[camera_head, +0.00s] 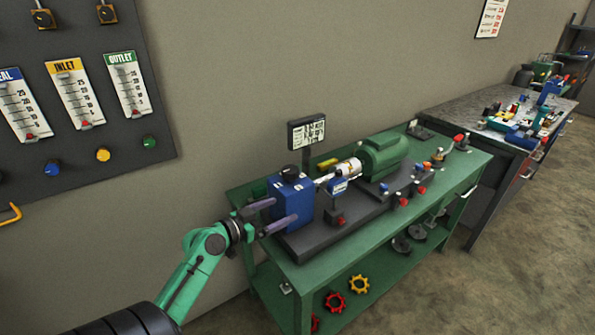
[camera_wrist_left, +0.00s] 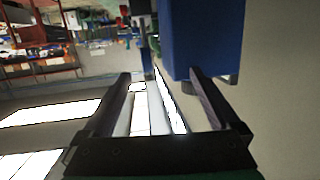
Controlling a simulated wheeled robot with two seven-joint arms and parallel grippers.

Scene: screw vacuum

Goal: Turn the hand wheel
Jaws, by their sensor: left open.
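A black round knob or wheel (camera_head: 290,172) sits on top of a blue box-shaped unit (camera_head: 302,192) at the left end of the green bench's machine. Red (camera_head: 335,301) and yellow (camera_head: 359,284) hand wheels lie on the bench's lower shelf. My left gripper (camera_head: 285,210) is open at the left side of the blue unit, its two purple-grey fingers spread apart, below the black knob. In the left wrist view the open fingers (camera_wrist_left: 160,74) show, with the blue unit (camera_wrist_left: 203,40) beyond the right finger. Contact cannot be told. My right gripper is out of view.
A green motor (camera_head: 384,156) and small coloured valves stand farther right on the green bench (camera_head: 345,257). A small display (camera_head: 306,131) rises behind the blue unit. A dark gauge panel (camera_head: 100,170) hangs on the left wall. A second cluttered bench (camera_head: 440,118) stands beyond.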

